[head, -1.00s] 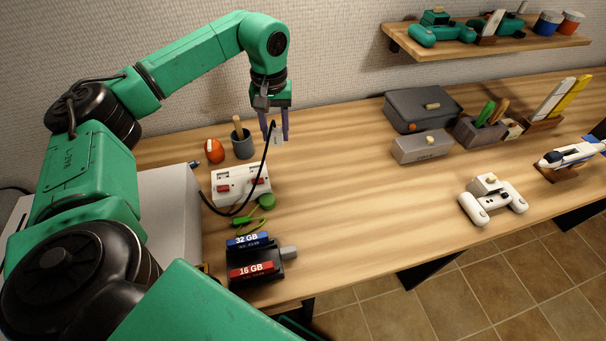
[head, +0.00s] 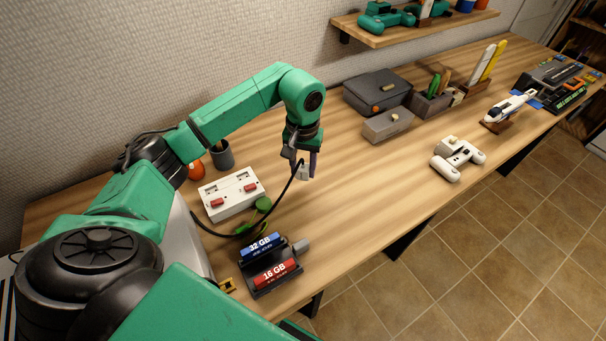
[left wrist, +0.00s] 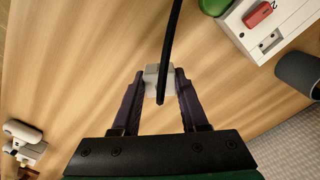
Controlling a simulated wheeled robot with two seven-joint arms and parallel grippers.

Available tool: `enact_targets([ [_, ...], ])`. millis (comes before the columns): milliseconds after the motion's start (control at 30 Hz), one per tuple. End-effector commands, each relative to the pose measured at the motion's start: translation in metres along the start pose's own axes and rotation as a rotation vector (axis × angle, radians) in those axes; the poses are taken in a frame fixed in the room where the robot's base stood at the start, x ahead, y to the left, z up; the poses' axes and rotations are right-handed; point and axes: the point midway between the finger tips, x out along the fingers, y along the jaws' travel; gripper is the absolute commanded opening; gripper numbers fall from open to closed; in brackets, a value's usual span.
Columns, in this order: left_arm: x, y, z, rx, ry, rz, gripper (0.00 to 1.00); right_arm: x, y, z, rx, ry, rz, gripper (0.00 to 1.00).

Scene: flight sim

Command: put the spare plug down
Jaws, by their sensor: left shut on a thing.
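My left gripper (head: 304,170) is shut on a pale grey plug (head: 303,173) with a black cable. In the left wrist view the plug (left wrist: 155,73) sits between the two dark purple fingers, and its cable runs up and out of the picture. The gripper points down over bare tabletop, to the right of a white socket block (head: 231,193) with red switches. I cannot tell for certain whether the plug touches the wood. The cable loops from the plug down past the block to the left. My right gripper is not in view.
A green item (head: 262,205) lies by the block. A black holder (head: 265,285) with 32 GB and 16 GB cards stands in front. A grey box (head: 388,125), a dark case (head: 378,90) and a white controller (head: 456,160) stand to the right. The table (head: 360,185) between is clear.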

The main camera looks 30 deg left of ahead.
Motion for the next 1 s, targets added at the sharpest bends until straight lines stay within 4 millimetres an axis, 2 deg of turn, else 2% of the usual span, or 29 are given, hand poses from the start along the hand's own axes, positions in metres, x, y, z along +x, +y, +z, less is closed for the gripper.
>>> enact_targets([
  [100,0.018,0.0,0.001,0.001,-0.005,0.0,0.0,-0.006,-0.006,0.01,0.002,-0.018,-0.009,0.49],
  [233,0.039,0.0,0.001,0.0,-0.002,-0.001,0.0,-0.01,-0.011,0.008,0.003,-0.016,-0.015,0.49],
  [433,0.041,0.0,0.0,0.0,0.001,0.0,0.0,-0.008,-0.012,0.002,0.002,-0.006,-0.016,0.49],
  [833,0.052,0.0,0.0,0.001,0.0,0.0,0.0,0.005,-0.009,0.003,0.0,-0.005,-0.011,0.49],
  [867,0.051,0.0,0.0,0.001,0.0,0.0,0.51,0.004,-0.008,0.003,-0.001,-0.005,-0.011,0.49],
  [900,0.05,0.0,0.0,0.001,0.0,0.0,0.66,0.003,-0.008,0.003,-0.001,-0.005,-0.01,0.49],
  [933,0.05,0.0,0.0,0.001,0.0,0.0,0.73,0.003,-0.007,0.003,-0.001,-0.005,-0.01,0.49],
  [1000,0.05,0.0,0.0,0.001,0.0,0.0,0.73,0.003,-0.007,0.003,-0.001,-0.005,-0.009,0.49],
])
